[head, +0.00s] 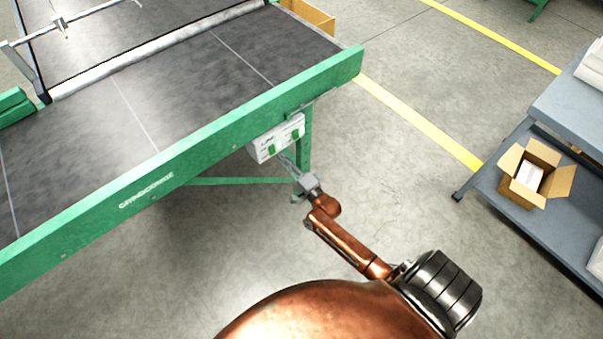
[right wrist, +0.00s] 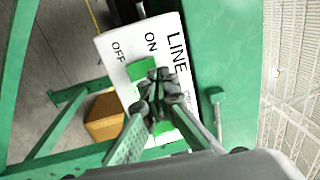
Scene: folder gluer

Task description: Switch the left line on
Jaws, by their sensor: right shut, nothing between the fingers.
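A white switch box (head: 277,138) with two green switches hangs on the green side rail of the conveyor, near its right end. In the right wrist view, the white panel (right wrist: 115,62) carries the words LINE, ON and OFF, turned sideways. A green switch part (right wrist: 141,68) shows beside the fingertips, and more green shows behind the fingers. My right gripper (right wrist: 157,88) is shut and empty, its tips in front of the panel; I cannot tell whether they touch it. In the head view the right gripper (head: 286,160) reaches up to the box's lower edge. My left gripper is out of view.
The dark conveyor belt (head: 180,90) fills the upper left, with a green leg and brace (head: 235,181) below its rail. A grey cart (head: 500,190) with an open cardboard box (head: 556,184) stands at right. Grey floor between them is clear.

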